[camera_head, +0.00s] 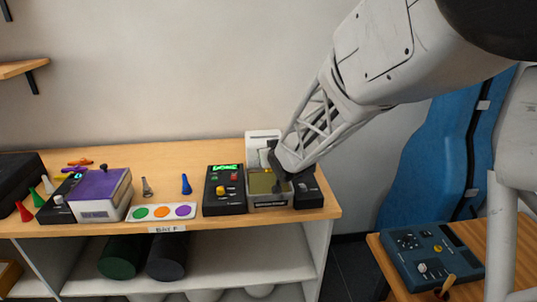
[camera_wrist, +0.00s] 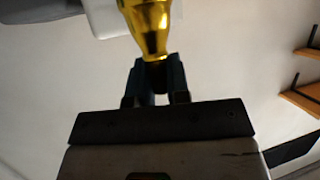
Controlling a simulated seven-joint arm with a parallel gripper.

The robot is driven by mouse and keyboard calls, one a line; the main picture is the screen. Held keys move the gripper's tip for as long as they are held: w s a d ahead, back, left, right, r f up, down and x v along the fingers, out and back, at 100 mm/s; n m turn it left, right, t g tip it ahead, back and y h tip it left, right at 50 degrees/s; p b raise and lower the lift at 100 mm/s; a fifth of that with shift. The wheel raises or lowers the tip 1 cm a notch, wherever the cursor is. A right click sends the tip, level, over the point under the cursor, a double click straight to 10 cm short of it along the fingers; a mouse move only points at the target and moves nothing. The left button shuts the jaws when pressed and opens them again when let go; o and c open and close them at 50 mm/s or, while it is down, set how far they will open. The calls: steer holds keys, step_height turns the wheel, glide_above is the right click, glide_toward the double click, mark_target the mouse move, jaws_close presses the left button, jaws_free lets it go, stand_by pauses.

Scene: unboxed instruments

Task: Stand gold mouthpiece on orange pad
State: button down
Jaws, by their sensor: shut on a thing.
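The gold mouthpiece (camera_wrist: 148,28) shows large at the top of the wrist view, its narrow end between the fingertips. My gripper (camera_wrist: 156,75) is shut on it. In the head view my gripper (camera_head: 271,157) is above the open box at the right end of the bench top, and a small gold patch shows by its tip. The mouthpiece is mostly hidden there. The orange pad (camera_head: 162,212) is the middle round spot on a white strip, between a green and a purple one. It is bare and lies left of my gripper.
A black device (camera_head: 224,190) with a green display stands between the strip and the open box (camera_head: 270,202). A grey mouthpiece (camera_head: 147,188) and a blue one (camera_head: 186,184) stand behind the strip. A purple-topped box (camera_head: 101,192) stands left of it.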

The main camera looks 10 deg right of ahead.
steer(key=shift+a, duration=0.1)
stand_by(0.3)
steer(key=s+a+f+n+y, duration=0.1)
steer(key=s+a, duration=0.5)
steer(key=a, duration=0.3)
steer(key=s+a+f+n+g+y, duration=0.1)
steer(key=s+a+f+n+y, duration=0.1)
steer(key=s+a, duration=0.4)
steer(key=s+a+f+n+g+y, duration=0.1)
steer(key=s+a, duration=0.5)
steer(key=a, duration=0.6)
steer(key=shift+a+f+n+y, duration=0.3)
steer(key=shift+f+y, duration=0.2)
steer(key=shift+f, duration=0.25)
steer(key=shift+w, duration=0.1)
steer(key=w+a+f, duration=0.1)
steer(key=w+a, duration=0.7)
steer(key=w, duration=0.5)
steer(key=shift+w+a+f, duration=0.15)
steer(key=shift+a+f, duration=0.1)
steer(key=shift+f, duration=0.05)
steer(key=shift+f, duration=1.75)
